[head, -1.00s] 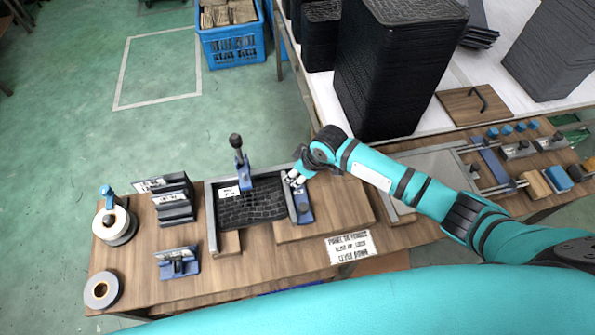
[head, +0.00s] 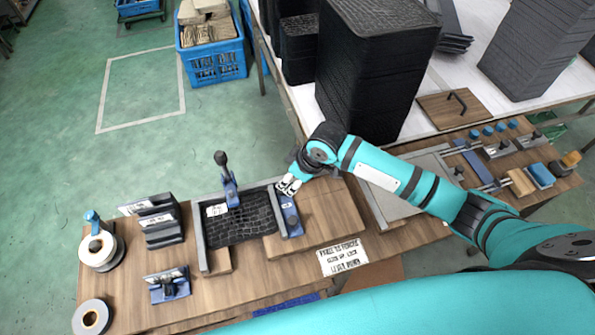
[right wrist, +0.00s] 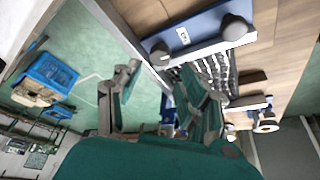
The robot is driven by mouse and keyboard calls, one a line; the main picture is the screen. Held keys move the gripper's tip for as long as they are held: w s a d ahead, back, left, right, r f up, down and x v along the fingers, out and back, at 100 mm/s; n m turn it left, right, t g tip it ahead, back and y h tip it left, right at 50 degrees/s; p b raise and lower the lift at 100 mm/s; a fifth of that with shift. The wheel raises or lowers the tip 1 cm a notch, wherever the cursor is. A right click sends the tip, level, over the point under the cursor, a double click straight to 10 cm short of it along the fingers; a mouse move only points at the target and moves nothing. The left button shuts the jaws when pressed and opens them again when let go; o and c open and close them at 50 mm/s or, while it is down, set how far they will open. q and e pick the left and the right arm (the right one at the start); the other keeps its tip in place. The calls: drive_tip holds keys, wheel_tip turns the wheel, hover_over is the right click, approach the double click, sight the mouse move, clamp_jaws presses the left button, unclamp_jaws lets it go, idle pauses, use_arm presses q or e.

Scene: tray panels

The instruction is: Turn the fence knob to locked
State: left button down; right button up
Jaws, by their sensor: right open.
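A blue plate (head: 291,222) with a small white label is mounted along the right side of a grey-framed fixture (head: 202,240) holding a black textured panel (head: 245,222). In the right wrist view the blue plate (right wrist: 200,30) carries two round dark knobs, one at its right end (right wrist: 237,27) and one at its lower left (right wrist: 160,55). I cannot tell which knob position is locked. My right gripper (head: 288,186) is at the far end of the blue plate. In its wrist view the gripper (right wrist: 168,90) has its fingers spread, with nothing between them. My left gripper is out of view.
A black-knobbed lever clamp (head: 222,160) stands upright at the fixture's back edge. Slotted dark holders (head: 160,220) and tape rolls (head: 97,250) are to the left. A tall black stack (head: 370,75) stands behind my right arm. A wooden board (head: 325,225) lies right of the fixture.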

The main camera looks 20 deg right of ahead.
drive_tip(key=v, duration=0.5)
drive_tip(key=shift+r, duration=0.2)
drive_tip(key=shift+s, duration=0.15)
